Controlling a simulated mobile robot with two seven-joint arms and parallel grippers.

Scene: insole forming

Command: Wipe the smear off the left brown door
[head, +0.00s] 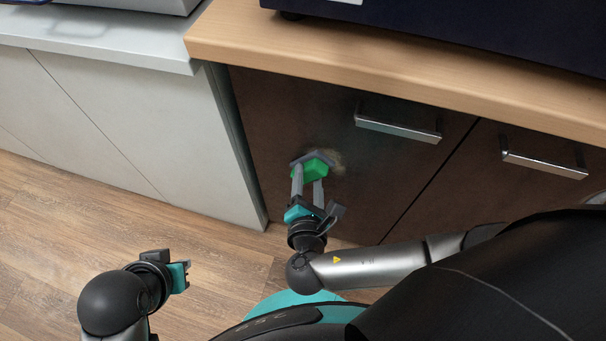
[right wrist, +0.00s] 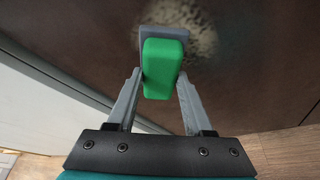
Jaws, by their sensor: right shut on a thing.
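The left brown door (head: 270,106) has a pale, blotchy smear (head: 335,160) below and left of its handle. The smear also shows in the right wrist view (right wrist: 205,38), behind and around a green block with a grey pad (right wrist: 163,66). My right gripper (head: 308,184) is shut on this green block (head: 318,168). The block's grey pad is at the left part of the smear, against or very close to the door; I cannot tell whether it touches. The pad hides part of the smear. My left gripper (head: 184,272) is low at the left, over the floor, its fingers hard to make out.
The left door has a metal handle (head: 398,128), and a second brown door (head: 500,190) with its own handle stands to the right. A wooden countertop (head: 400,70) juts out above. A grey-white cabinet (head: 100,120) adjoins at left. The wooden floor (head: 60,250) is clear.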

